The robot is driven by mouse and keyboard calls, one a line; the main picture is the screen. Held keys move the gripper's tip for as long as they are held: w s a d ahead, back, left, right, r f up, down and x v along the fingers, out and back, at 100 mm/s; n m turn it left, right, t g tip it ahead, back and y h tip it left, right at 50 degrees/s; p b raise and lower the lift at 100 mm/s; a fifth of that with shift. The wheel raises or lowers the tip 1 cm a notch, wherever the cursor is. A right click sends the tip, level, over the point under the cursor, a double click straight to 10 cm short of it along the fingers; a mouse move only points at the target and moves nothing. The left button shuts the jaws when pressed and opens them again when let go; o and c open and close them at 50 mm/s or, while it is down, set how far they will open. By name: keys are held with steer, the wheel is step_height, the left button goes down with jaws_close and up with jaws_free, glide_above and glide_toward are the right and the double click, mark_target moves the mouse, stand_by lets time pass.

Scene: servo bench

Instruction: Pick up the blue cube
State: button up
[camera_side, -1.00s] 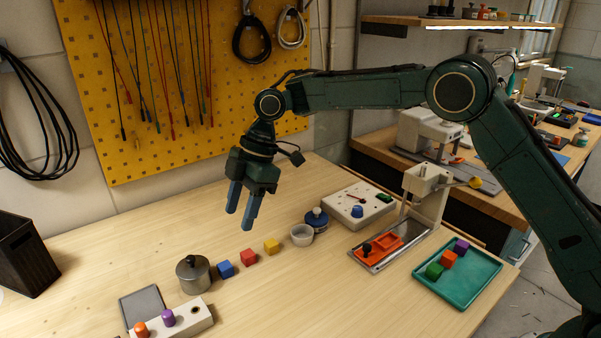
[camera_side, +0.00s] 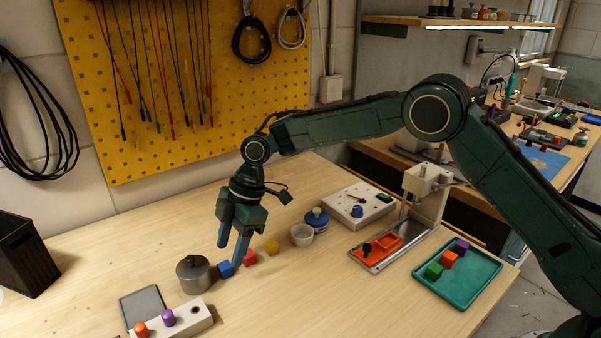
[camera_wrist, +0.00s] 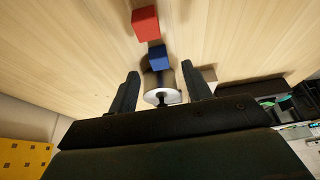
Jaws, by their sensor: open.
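The blue cube (camera_side: 226,269) sits on the wooden bench between a metal pot and a red cube (camera_side: 249,257). My gripper (camera_side: 230,256) is open and empty, with its fingertips low by the blue cube in the side view. One finger stands in front of the gap between the blue and red cubes. In the wrist view the blue cube (camera_wrist: 158,57) lies ahead of my open gripper (camera_wrist: 160,72), roughly centred between the fingers. The red cube (camera_wrist: 145,24) is just beyond it. Whether a finger touches a cube is unclear.
The lidded metal pot (camera_side: 193,275) stands close left of the blue cube. A white block with pegs (camera_side: 185,320) is in front.

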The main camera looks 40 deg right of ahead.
mark_target(226, 264)
steer(key=shift+x, duration=2.05)
steer(key=c, duration=1.1)
